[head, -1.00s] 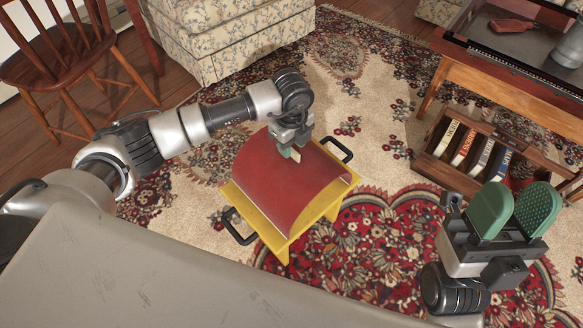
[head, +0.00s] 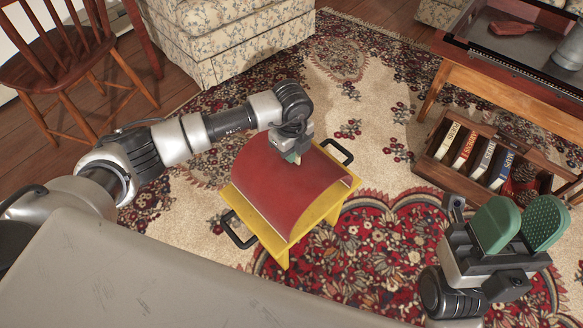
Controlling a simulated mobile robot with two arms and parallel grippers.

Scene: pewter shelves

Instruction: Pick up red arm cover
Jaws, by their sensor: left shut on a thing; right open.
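The red arm cover (head: 280,190) is a curved red sheet lying arched over a small yellow table (head: 325,207) with black side handles. My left gripper (head: 293,158) reaches in from the left and is at the cover's far edge, shut on it. The fingertips are partly hidden by the gripper body. The cover still appears to rest on the yellow table; I cannot see a clear gap beneath it. My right gripper (head: 519,224), with green pads, is open and empty at the lower right, apart from the cover.
A wooden crate (head: 440,173) with several books stands at the right beside a wooden table (head: 455,62). A wooden chair (head: 60,65) is at upper left and a floral sofa (head: 232,35) behind. Patterned rug is clear around the yellow table.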

